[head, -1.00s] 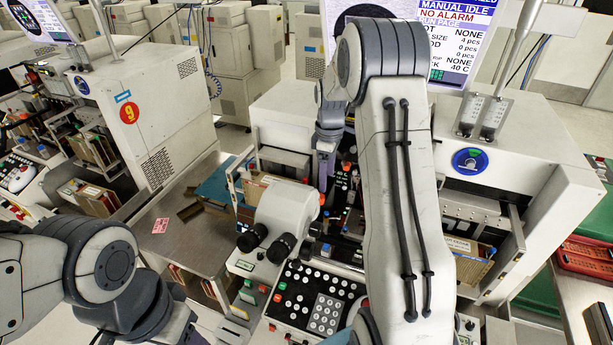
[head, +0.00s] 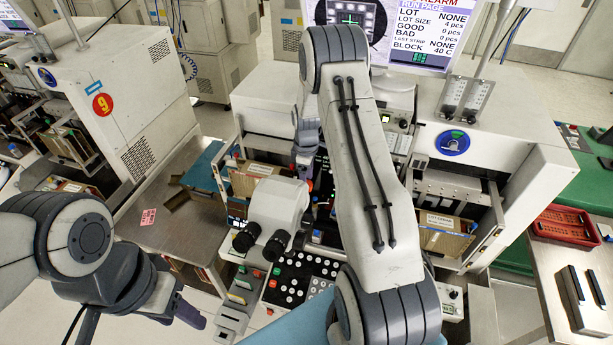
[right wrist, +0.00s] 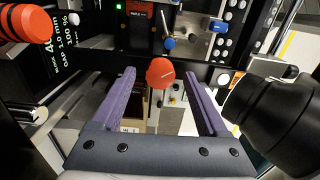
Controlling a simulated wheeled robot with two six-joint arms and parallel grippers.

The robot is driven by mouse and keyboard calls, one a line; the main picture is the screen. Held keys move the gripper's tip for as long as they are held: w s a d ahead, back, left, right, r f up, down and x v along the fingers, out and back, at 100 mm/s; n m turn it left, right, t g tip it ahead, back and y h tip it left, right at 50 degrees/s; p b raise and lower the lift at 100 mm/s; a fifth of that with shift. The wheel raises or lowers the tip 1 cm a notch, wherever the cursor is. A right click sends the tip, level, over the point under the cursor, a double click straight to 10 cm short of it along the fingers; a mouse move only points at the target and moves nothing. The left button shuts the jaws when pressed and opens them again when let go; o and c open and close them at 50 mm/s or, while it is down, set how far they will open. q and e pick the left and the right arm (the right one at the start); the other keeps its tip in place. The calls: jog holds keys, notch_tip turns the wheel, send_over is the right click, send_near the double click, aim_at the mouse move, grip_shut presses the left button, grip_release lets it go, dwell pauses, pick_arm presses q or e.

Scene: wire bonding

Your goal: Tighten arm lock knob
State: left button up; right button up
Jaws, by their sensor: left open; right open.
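In the right wrist view, a red round knob (right wrist: 160,72) with a pale slot mark stands between the purple fingers of my right gripper (right wrist: 159,78). The fingers are open, with a visible gap on each side of the knob. In the head view a small red knob end (head: 309,184) shows beside the microscope; my right arm hides most of the area around it. My left gripper (head: 190,314) is open and empty at the lower left, away from the machine.
Black microscope eyepieces (head: 262,243) stand near the right gripper; one black barrel (right wrist: 275,120) is close to its right finger. Another red knob (right wrist: 22,22) is at upper left. A keypad panel (head: 300,278) lies below. A red tray (head: 565,226) sits at right.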

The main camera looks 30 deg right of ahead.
jog(key=shift+f, duration=0.1)
grip_shut()
